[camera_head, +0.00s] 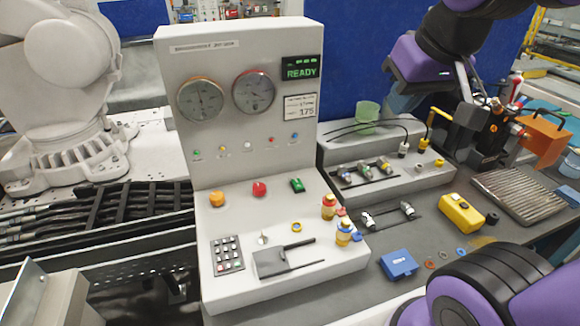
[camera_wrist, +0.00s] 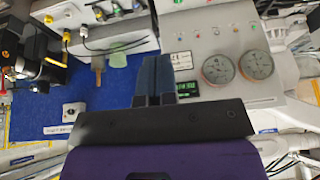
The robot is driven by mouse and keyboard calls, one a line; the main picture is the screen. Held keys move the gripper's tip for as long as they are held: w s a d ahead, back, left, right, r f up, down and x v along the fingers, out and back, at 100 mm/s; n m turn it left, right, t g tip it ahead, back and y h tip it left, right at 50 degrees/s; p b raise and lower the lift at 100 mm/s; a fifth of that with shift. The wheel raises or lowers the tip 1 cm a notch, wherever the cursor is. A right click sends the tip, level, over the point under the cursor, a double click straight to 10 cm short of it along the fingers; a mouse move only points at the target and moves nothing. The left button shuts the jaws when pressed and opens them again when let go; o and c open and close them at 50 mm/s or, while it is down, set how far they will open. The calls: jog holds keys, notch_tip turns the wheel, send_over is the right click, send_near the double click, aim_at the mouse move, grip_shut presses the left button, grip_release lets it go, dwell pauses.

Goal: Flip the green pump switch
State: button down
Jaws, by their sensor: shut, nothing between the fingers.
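I cannot make out the switch in the wrist view. My gripper (camera_wrist: 154,62) is shut and empty, its two dark fingers pressed together. In the head view my purple wrist is at the upper right, well above and right of the switch, not touching the console.
Two gauges (camera_head: 201,99) and a READY display (camera_head: 301,68) are on the console's upright panel. Bottles (camera_head: 329,207) and a black-handled plate (camera_head: 285,261) sit on the deck. Right are a fitting stand (camera_head: 440,178), yellow box (camera_head: 462,213) and blue box (camera_head: 399,264). A white robot arm (camera_head: 68,75) stands left.

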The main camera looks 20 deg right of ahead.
jog(key=w+a+f+g, duration=0.1)
jog(key=w+f, duration=0.2)
jog(key=w, duration=0.4)
jog(key=w+a+f, duration=0.2)
jog(key=w+f, duration=0.2)
jog(key=w, duration=0.4)
send_over(295, 180)
jog(key=s, duration=0.3)
notch_tip(295, 180, down, 13)
jog(key=shift+w+g, duration=0.15)
jog(key=shift+g, duration=0.15)
jog(key=shift+f, duration=0.1)
jog(key=x, duration=0.8)
jog(key=s+x, duration=0.1)
jog(key=x, duration=0.3)
jog(key=shift+w+d+f, duration=0.15)
jog(key=shift+d+f, duration=0.05)
jog(key=shift+f, duration=0.75)
